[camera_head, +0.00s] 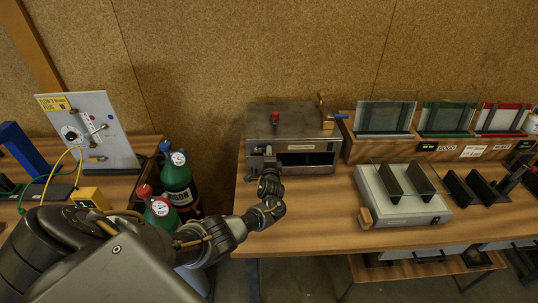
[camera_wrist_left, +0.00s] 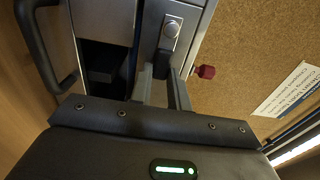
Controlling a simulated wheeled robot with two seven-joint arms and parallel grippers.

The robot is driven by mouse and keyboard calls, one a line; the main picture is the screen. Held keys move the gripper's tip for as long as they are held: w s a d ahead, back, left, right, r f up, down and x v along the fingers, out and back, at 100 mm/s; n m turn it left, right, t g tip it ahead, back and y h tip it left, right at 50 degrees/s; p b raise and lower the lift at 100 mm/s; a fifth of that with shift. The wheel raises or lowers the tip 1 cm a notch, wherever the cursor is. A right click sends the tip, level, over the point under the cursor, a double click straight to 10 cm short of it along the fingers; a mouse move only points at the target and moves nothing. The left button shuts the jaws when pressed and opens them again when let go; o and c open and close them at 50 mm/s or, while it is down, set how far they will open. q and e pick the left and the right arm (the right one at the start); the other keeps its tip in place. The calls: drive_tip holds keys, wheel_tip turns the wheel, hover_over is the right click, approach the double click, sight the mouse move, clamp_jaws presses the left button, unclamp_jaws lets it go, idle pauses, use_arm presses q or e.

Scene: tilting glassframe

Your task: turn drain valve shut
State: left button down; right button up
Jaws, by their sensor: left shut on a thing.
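A grey metal box (camera_head: 290,118) stands on the wooden bench, with a dark opening in its front. A brass fitting with a blue lever (camera_head: 341,116) sits at its right end; I cannot tell for sure that this is the drain valve. My left gripper (camera_head: 265,152) is at the box's left front, away from the blue lever. In the left wrist view my left gripper (camera_wrist_left: 162,88) is shut on a dark lever (camera_wrist_left: 168,45) with a round silver pivot on the box's front. The fingertips are partly hidden in shadow. My right gripper is not in view.
A red knob (camera_head: 275,117) is on the box top and also shows in the left wrist view (camera_wrist_left: 205,72). Right of the box are wooden racks with glass panes (camera_head: 385,117) and a white unit with black plates (camera_head: 405,208). Gas bottles (camera_head: 178,182) stand left of the bench.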

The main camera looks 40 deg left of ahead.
use_arm(q)
drive_tip(key=c, duration=1.3)
unclamp_jaws()
drive_tip(key=v, duration=1)
drive_tip(key=shift+s+d+b, duration=0.25)
drive_tip(key=shift+s+b, duration=0.05)
drive_tip(key=shift+b, duration=0.05)
